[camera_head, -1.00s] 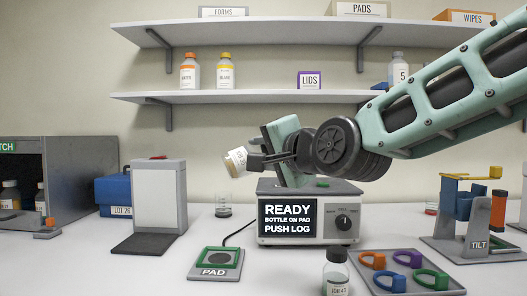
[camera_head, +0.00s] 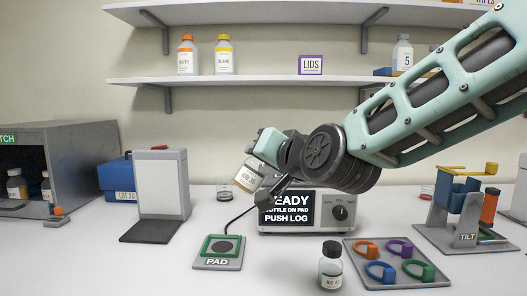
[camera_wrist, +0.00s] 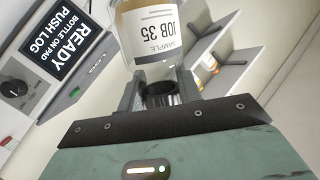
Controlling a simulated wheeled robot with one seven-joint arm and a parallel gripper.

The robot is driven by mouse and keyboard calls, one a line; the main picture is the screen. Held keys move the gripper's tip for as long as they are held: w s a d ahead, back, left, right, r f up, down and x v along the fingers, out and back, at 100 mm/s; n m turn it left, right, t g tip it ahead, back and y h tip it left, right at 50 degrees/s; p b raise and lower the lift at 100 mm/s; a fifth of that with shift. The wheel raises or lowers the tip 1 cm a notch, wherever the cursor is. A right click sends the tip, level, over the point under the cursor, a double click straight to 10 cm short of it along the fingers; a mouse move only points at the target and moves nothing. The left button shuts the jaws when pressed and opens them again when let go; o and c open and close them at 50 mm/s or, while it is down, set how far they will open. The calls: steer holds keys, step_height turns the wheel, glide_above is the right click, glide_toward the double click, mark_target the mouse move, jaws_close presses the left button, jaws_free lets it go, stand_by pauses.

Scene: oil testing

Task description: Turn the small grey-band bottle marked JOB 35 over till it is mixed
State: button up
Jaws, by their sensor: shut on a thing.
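In the wrist view the bottle (camera_wrist: 160,35) shows a white label reading SAMPLE JOB 35, a grey band, and amber-brown contents. My gripper (camera_head: 268,184) is shut on it; in the wrist view its fingers (camera_wrist: 160,90) close around the dark cap end. Whether the contents are mixed cannot be told.
The tester (camera_head: 330,212) reads READY, BOTTLE ON PAD, PUSH LOG. The green-edged PAD (camera_head: 218,262) lies below the bottle. Another bottle (camera_head: 331,266) stands at the front beside a tray of coloured rings (camera_head: 440,276).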

steer(key=r+n+p, duration=0.1)
steer(key=p, duration=0.3)
steer(key=shift+a+n+h, duration=0.1)
steer(key=shift+n+h, duration=0.3)
steer(key=n+p, duration=0.2)
steer(key=p, duration=0.2)
steer(key=shift+f+n+h, duration=0.15)
steer(key=shift+n+h, duration=0.25)
steer(key=shift+f+n, duration=0.3)
steer(key=shift+n, duration=0.3)
